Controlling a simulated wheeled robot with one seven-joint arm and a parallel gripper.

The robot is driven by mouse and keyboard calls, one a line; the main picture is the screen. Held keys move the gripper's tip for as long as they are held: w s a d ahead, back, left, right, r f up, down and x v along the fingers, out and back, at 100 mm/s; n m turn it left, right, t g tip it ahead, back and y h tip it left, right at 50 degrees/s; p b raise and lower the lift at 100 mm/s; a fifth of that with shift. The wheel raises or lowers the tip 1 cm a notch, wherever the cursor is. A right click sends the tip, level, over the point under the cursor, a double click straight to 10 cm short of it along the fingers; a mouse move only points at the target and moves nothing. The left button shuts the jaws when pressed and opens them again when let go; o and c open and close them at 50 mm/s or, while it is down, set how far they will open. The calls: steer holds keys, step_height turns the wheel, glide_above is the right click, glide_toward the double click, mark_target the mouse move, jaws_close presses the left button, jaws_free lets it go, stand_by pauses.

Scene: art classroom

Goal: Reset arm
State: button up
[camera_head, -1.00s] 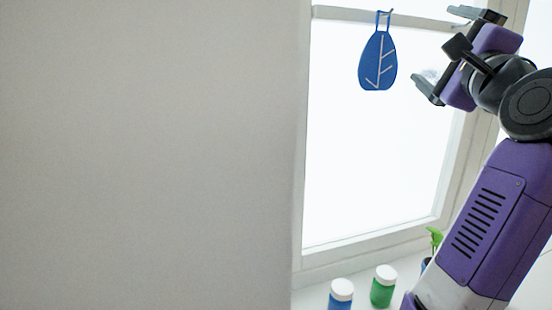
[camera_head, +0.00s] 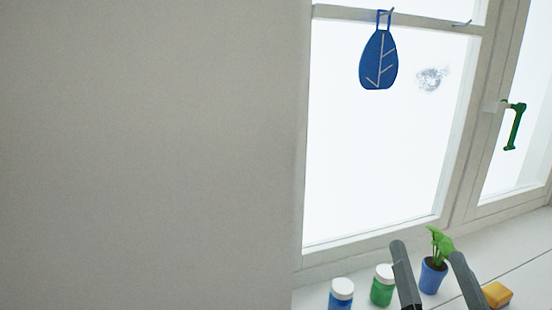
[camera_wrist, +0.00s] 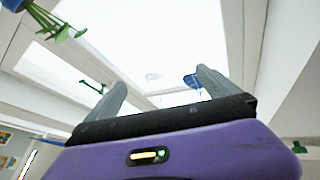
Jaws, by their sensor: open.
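My gripper (camera_head: 433,276) shows at the bottom right of the head view as two grey fingers, apart and empty. They stand in front of the window sill, either side of a potted plant in the picture. The rest of my arm is out of the head view. In the wrist view my gripper (camera_wrist: 160,88) is open with nothing between its fingers, facing the bright window. A blue leaf-shaped ornament (camera_head: 378,62) hangs by its loop from a hook on the window bar. It also shows in the wrist view (camera_wrist: 193,81), partly behind the right finger.
On the sill are a blue jar (camera_head: 341,294), a green jar (camera_head: 382,288), a plant in a blue pot (camera_head: 433,277) and a yellow-orange block (camera_head: 497,295). A green window handle (camera_head: 514,127) is at right. A grey smudge (camera_head: 432,79) marks the pane. A blank wall (camera_head: 150,150) fills the left.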

steer(key=s+a+f+n+g, duration=0.1)
steer(key=s+f+g, duration=0.1)
steer(key=s+f, duration=0.5)
steer(key=s+a+f+n+g, duration=0.2)
steer(key=s+f, duration=0.5)
steer(key=s, duration=0.8)
steer(key=s+a+f+n+g+y, duration=0.1)
steer(key=s+f+g, duration=0.2)
steer(key=s+f, duration=0.4)
steer(key=s, duration=0.5)
steer(key=shift+a+f+g, duration=0.15)
steer(key=shift+f+g, duration=0.2)
steer(key=shift+g, duration=0.05)
